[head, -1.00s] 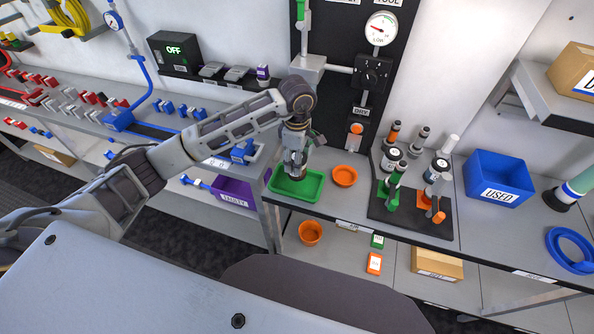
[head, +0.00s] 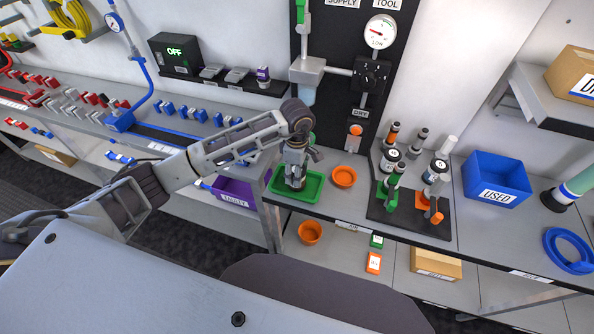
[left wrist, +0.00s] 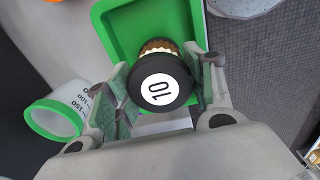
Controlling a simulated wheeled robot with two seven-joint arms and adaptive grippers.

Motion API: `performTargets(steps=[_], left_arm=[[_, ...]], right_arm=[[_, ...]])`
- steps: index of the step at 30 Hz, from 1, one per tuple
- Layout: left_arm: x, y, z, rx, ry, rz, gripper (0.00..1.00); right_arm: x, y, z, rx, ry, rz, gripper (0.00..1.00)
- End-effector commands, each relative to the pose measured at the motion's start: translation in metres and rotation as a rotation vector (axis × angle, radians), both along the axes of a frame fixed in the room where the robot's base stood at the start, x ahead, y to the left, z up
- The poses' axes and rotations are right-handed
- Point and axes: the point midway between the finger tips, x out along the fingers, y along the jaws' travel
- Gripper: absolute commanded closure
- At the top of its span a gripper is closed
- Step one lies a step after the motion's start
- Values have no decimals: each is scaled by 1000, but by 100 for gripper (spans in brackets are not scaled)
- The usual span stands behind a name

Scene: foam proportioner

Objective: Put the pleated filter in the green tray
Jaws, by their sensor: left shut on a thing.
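The pleated filter (left wrist: 163,84) shows in the left wrist view as a black round cap marked "10" with brown and cream pleats beyond it. My left gripper (head: 296,184) is shut on it, one finger on each side. In the left wrist view the left gripper (left wrist: 165,92) has the green tray (left wrist: 122,40) behind the filter. In the head view the gripper points down over the green tray (head: 315,189) on the bench. I cannot tell whether the filter touches the tray floor. My right gripper is not in view.
An orange dish (head: 344,176) stands just right of the tray. A black board (head: 420,222) with bottles and clamps is further right, then a blue bin (head: 497,179). A clear cup with a green rim (left wrist: 58,112) is close beside the gripper. A supply panel rises behind.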

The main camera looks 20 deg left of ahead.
Motion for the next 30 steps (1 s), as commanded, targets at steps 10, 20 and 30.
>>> performTargets(steps=[10,20,30], left_arm=[[0,0,-3,-1,-1,-1,72],[0,0,-6,0,-1,-1,29],[0,0,-6,0,-1,-1,25]], right_arm=[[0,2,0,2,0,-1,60],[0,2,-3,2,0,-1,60],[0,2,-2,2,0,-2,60]])
